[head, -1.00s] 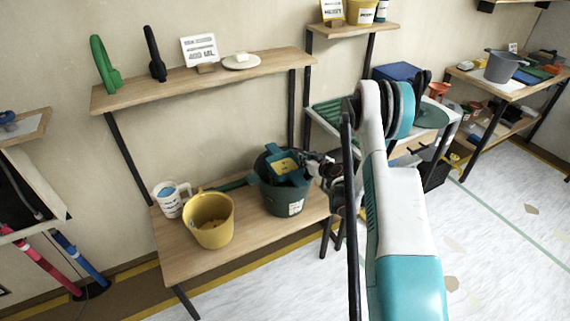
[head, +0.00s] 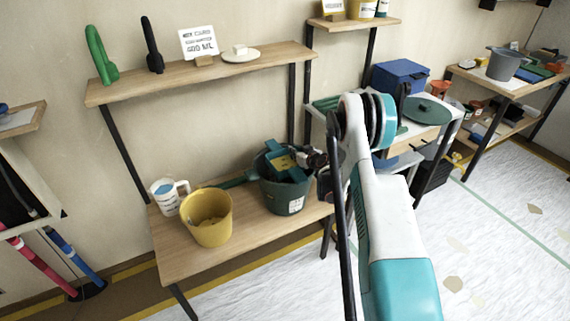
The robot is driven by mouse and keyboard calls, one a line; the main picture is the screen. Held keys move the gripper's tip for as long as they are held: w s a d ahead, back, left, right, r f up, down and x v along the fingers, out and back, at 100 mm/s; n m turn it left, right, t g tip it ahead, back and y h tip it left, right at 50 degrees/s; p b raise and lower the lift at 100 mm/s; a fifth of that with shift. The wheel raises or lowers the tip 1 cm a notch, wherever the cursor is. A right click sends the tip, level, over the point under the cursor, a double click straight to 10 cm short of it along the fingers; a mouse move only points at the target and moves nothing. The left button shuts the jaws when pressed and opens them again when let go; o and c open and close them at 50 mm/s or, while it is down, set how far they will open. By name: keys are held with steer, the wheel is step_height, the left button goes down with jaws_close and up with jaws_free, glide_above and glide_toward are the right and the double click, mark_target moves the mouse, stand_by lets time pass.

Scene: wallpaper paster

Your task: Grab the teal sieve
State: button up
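A dark green bucket (head: 285,200) with a white label stands on the lower wooden shelf. A teal-green handle (head: 237,181) runs left from its rim, behind the yellow bucket; it may belong to the teal sieve, whose bowl I cannot make out. My gripper (head: 276,164), seemingly the teal and yellow part at the end of the dark wrist, is over the mouth of the bucket from the right. It is small and overlaps the bucket. I cannot tell its opening or whether it touches anything.
A yellow bucket (head: 207,218) and a white measuring jug (head: 167,197) stand left on the same shelf. The upper shelf (head: 205,78) holds a sign, a pale plate and two upright tools. A table with a blue box (head: 400,76) stands behind my arm.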

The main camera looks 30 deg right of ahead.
jaws_close()
steer(key=shift+r, duration=0.1)
